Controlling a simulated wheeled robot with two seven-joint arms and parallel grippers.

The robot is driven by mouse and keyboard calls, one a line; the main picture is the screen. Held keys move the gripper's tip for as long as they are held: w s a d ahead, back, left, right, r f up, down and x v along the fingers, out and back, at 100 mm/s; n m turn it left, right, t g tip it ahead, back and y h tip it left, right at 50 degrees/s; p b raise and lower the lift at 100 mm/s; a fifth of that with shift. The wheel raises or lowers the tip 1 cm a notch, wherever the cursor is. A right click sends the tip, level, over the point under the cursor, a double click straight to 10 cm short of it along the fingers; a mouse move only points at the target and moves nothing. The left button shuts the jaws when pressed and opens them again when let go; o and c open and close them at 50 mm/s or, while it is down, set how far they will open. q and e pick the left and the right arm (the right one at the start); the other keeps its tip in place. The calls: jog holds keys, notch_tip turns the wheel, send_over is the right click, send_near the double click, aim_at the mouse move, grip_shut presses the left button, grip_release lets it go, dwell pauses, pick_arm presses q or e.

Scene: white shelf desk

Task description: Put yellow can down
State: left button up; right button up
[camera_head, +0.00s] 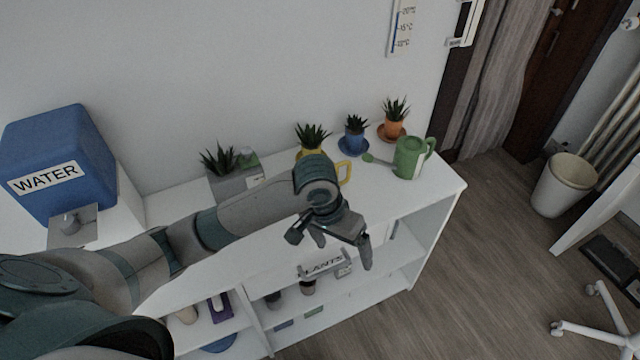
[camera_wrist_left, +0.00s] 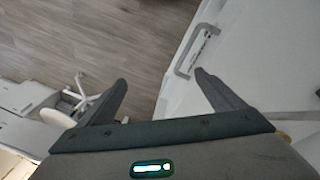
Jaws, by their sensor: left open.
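The yellow can (camera_head: 346,172) is mostly hidden behind my left wrist in the head view. Its yellow handle shows to the right of the wrist, and it appears to be on the white shelf desk's top (camera_head: 405,205). My left gripper (camera_head: 331,246) is open and empty, in front of the can toward the desk's front edge. In the left wrist view, the open fingers (camera_wrist_left: 160,80) have nothing between them, with floor and the desk's edge beyond. The yellow can is not visible in that view. My right gripper is not in view.
A green can (camera_head: 409,158) stands at the desk's right end. Potted plants in orange (camera_head: 392,129) and blue (camera_head: 354,143) pots stand along the back, with a grey planter (camera_head: 232,184) further left. A blue WATER box (camera_head: 60,160) is at far left. The desktop's right front is clear.

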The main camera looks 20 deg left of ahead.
pick_arm(q)
jog(key=s+d+f+t+h, duration=0.1)
jog(key=s+d+f, duration=0.1)
jog(key=s+f, duration=0.4)
jog(key=s+a+f+t+y, duration=0.1)
jog(key=s+a+f, duration=0.25)
jog(key=s, duration=0.25)
jog(key=s+a+f+y, duration=0.1)
jog(key=s+a+f, duration=0.2)
jog(key=s+a, duration=0.25)
jog(key=s+a+f+g+y, duration=0.1)
jog(key=s+f, duration=0.3)
jog(key=f, duration=1.1)
jog(key=s+a+f, duration=0.1)
jog(key=s+f, duration=0.3)
jog(key=f, duration=1)
jog(key=s+a+f+g, duration=0.1)
jog(key=s+a+f, duration=0.2)
jog(key=s+f, duration=1.1)
jog(key=shift+s, duration=0.85)
